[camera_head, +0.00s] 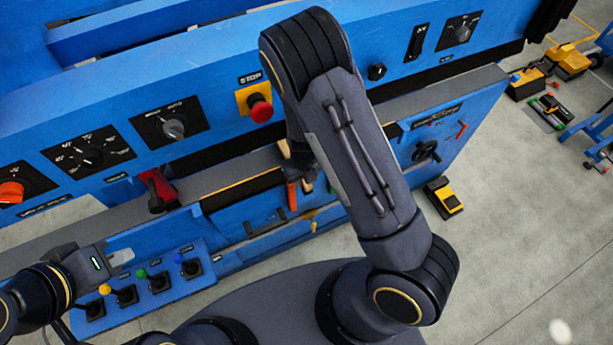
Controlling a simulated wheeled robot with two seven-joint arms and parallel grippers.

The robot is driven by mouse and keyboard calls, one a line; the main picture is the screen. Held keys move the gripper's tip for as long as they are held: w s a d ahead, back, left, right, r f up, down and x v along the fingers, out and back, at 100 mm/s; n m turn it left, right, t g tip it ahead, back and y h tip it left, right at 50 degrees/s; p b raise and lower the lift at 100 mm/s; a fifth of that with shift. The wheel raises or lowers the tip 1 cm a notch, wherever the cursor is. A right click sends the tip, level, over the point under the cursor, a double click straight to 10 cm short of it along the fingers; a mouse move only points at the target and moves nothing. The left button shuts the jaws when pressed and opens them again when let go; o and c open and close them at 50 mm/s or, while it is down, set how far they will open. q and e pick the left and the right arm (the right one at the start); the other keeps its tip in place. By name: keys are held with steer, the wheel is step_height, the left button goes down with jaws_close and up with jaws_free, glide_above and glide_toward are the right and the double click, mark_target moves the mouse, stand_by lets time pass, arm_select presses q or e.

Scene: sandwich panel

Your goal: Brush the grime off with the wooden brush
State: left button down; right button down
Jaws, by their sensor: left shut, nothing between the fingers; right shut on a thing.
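My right arm crosses the middle of the head view and its forearm hides most of my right gripper (301,156). A small tan piece, which looks like part of the wooden brush (284,148), shows at the gripper's left side, just above the panel's grey ledge. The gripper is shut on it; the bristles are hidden. My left gripper (121,257) is shut and empty at the lower left, above the row of small joysticks. I cannot make out the grime; that part of the panel may be behind my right arm.
The blue panel (215,85) carries dials, a red stop button (260,108) and a black handwheel (426,151). A red-handled thing (158,188) is on the ledge (225,178). Joysticks (155,280) stand below my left gripper. A yellow-black item (443,197) lies on the open floor at right.

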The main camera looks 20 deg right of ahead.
steer(key=shift+a, duration=0.1)
steer(key=shift+s+a+f+p, duration=0.15)
steer(key=shift+a+p, duration=0.2)
steer(key=shift+a, duration=0.7)
steer(key=shift+s+a+f+p, duration=0.1)
steer(key=shift+a+p, duration=0.2)
steer(key=shift+a, duration=0.7)
steer(key=shift+s+a+r+p, duration=0.1)
steer(key=shift+a+p, duration=0.85)
steer(key=shift+a, duration=1.25)
steer(key=shift+d, duration=0.15)
